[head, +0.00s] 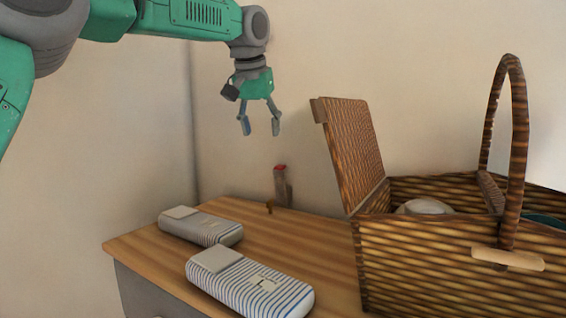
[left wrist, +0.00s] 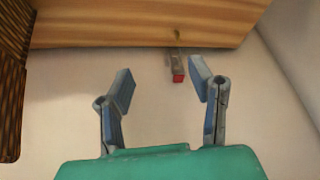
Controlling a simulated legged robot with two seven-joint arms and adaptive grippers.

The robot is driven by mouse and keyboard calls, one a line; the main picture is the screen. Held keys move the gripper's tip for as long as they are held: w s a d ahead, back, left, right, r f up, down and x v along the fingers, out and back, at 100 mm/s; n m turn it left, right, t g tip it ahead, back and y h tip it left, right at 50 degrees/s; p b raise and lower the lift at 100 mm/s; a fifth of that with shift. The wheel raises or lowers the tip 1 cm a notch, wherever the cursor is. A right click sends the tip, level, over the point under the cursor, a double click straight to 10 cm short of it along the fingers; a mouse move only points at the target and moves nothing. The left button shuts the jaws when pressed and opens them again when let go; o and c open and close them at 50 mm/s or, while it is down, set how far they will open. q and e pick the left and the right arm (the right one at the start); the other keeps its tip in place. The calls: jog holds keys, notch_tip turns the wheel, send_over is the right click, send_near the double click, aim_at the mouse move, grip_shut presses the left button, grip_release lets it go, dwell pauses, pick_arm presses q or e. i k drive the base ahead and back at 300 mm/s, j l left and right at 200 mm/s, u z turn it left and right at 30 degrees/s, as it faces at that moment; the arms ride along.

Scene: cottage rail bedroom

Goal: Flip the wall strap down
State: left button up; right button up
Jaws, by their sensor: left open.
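The wall strap (head: 281,185) is a small grey-brown piece with a red end, standing upright against the wall just behind the wooden top. It also shows in the left wrist view (left wrist: 177,65), with its red tip toward the gripper and lying between the lines of the two fingers. My left gripper (head: 260,128) is open and empty, pointing down, above and a little left of the strap in the head view. Its fingers also show in the left wrist view (left wrist: 165,88), apart from the strap. My right gripper is not in view.
A wooden-topped cabinet (head: 150,240) stands below the strap. Two striped cases, one grey (head: 200,228) and one blue-striped (head: 250,283), lie on it. A wicker basket (head: 430,265) with a raised lid (head: 355,145) and tall handle stands at the right. The wall above the strap is clear.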

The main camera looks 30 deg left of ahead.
aim_at(278, 171)
jog(key=i+j+z, duration=0.1)
jog(key=j+z, duration=0.2)
jog(key=j, duration=0.4)
jog(key=j+z, duration=0.25)
jog(key=j, duration=0.4)
